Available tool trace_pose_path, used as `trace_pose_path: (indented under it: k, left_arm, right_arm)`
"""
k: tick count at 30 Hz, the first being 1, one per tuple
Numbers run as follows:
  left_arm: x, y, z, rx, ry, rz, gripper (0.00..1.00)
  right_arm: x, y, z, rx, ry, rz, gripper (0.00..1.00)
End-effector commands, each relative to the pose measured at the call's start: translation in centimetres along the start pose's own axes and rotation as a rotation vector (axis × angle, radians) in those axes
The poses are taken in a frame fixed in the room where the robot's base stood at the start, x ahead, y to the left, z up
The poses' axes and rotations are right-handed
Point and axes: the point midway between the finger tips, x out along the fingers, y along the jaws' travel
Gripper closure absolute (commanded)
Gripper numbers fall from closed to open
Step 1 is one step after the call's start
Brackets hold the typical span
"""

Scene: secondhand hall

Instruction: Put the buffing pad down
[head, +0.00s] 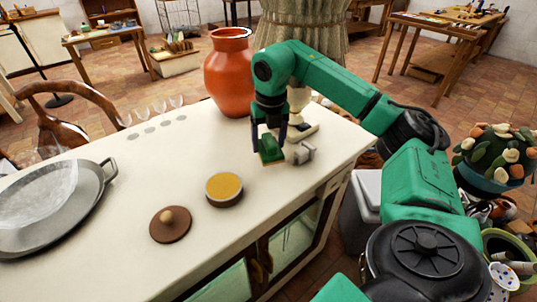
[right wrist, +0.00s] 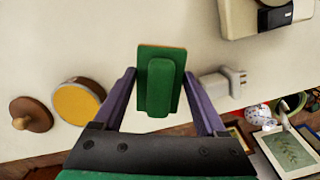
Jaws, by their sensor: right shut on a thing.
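The buffing pad (head: 270,150) is a green block with a raised green grip and a thin orange-brown edge. My right gripper (head: 269,135) is shut on it, with a purple finger at each side. In the right wrist view the pad (right wrist: 160,85) sits between the fingertips (right wrist: 160,80). It is low over the cream tabletop (head: 110,190); I cannot tell whether it touches. My left gripper is not in view.
A round yellow-topped tin (head: 224,188) and a brown knobbed lid (head: 170,224) lie left of the pad. A small pale plug-like object (head: 302,153) is close at its right. An orange vase (head: 230,75) stands behind. A metal tray (head: 85,215) is far left.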

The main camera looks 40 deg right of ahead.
Motion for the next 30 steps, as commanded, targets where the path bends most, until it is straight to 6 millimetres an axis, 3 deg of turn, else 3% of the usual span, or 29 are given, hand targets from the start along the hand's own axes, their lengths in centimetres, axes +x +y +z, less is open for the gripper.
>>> trace_pose_path:
  k: [6, 16, 17, 18, 26, 30]
  left_arm:
    - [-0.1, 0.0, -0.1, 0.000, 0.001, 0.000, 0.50]
    - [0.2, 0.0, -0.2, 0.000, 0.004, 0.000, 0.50]
    - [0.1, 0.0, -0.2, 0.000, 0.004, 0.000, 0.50]
    - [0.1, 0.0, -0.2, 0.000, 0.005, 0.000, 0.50]
    - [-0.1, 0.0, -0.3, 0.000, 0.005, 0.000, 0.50]
    - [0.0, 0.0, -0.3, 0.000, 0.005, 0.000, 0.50]
  right_arm:
    - [3.7, 0.0, -0.5, -0.001, 0.002, -0.001, 0.93]
    - [4.2, 0.0, -0.6, -0.001, 0.001, 0.000, 0.93]
    - [4.2, 0.0, -0.6, -0.001, 0.001, 0.000, 0.18]
    - [4.1, 0.0, -0.5, -0.001, 0.001, 0.000, 0.03]
    - [3.9, 0.0, -0.5, -0.001, 0.000, 0.000, 0.00]
    - [2.3, 0.1, -0.4, -0.001, -0.003, 0.002, 0.00]
